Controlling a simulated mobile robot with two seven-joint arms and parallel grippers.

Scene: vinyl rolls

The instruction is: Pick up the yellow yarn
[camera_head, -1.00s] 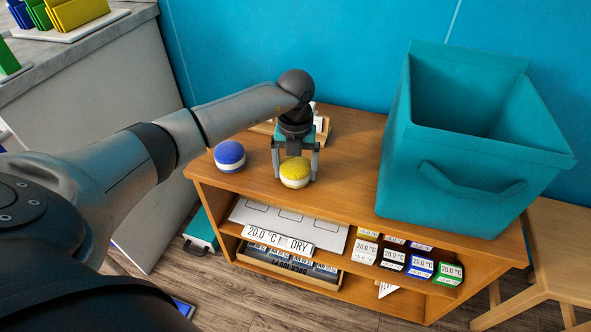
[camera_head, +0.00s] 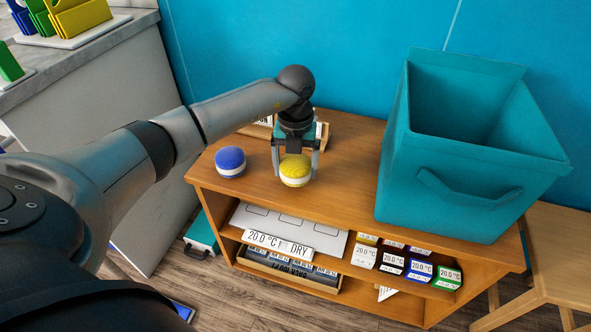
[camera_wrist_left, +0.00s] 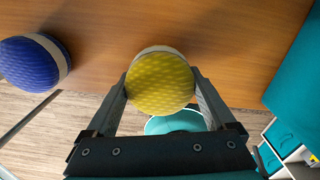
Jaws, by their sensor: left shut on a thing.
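The yellow yarn (camera_head: 296,169) is a round ball with a pale band, on or just above the wooden shelf top in the head view. My left gripper (camera_head: 296,172) is shut on it from above, one finger on each side. The left wrist view shows the yellow yarn (camera_wrist_left: 160,84) between the two fingers of my left gripper (camera_wrist_left: 161,88). Whether its underside touches the shelf top is hard to tell. My right gripper is not in view.
A blue yarn ball (camera_head: 230,161) sits left of the yellow one. A teal fabric bin (camera_head: 440,190) stands at the right of the wooden shelf (camera_head: 345,150). A wooden holder (camera_head: 258,131) is behind the gripper. Labelled boxes (camera_head: 392,262) fill the lower shelves.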

